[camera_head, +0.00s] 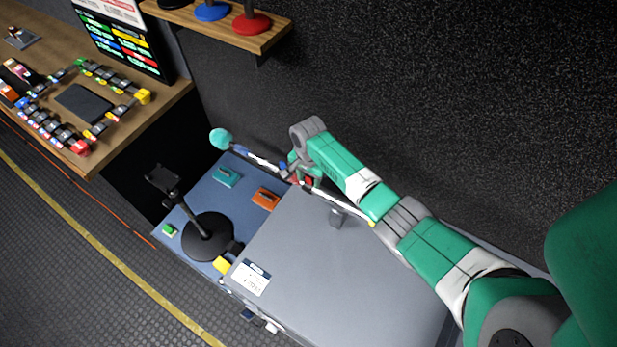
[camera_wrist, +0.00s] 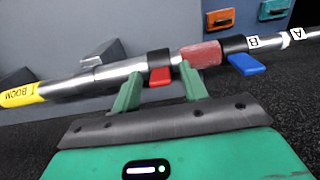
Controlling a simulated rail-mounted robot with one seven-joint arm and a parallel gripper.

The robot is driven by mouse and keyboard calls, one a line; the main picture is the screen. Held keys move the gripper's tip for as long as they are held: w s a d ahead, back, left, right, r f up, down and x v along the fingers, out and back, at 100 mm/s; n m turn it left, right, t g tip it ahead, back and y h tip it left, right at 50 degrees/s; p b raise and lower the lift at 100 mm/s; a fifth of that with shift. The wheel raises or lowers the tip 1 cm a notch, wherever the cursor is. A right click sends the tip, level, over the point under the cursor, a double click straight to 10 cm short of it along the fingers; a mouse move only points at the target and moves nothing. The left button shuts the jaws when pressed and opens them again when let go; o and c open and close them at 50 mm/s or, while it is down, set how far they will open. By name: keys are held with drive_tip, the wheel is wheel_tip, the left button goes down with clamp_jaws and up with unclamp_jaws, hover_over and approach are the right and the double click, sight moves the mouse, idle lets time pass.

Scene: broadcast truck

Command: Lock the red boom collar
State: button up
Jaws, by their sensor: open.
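The boom pole (camera_wrist: 90,80) runs across the wrist view, with a yellow end marked BOOM (camera_wrist: 20,95) at left. A black collar (camera_wrist: 158,57) on it carries a red lever (camera_wrist: 160,76), which sticks out toward my gripper (camera_wrist: 162,72). My gripper is open, with its two green fingers on either side of the red lever; I cannot tell whether they touch it. A red sleeve (camera_wrist: 203,54) lies right of the collar, then a collar with a blue lever (camera_wrist: 246,64) and labels B and A. In the head view my gripper (camera_head: 304,172) is at the pole, partly hiding the collars.
The pole rests over a grey case (camera_head: 330,270) on a support (camera_head: 337,217); its teal tip (camera_head: 220,138) is at the far end. A black stand (camera_head: 208,237) is left of the case. A dark wall is close behind, with a wooden shelf (camera_head: 220,25) above.

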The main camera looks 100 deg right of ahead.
clamp_jaws()
drive_tip(key=shift+d+r+p, duration=0.2)
drive_tip(key=shift+p, duration=0.25)
drive_tip(key=shift+s+d+f+t+y, duration=0.1)
drive_tip(key=shift+s+f+t+y, duration=0.1)
drive_tip(key=shift+t+y, duration=0.2)
drive_tip(key=shift+s+b, duration=0.1)
drive_tip(key=shift+b, duration=0.3)
unclamp_jaws()
drive_tip(key=shift+r, duration=0.1)
wheel_tip(320, 180, up, 8)
drive_tip(key=d+p, duration=0.1)
drive_tip(key=shift+s+f, duration=0.2)
drive_tip(key=shift+s, duration=0.25)
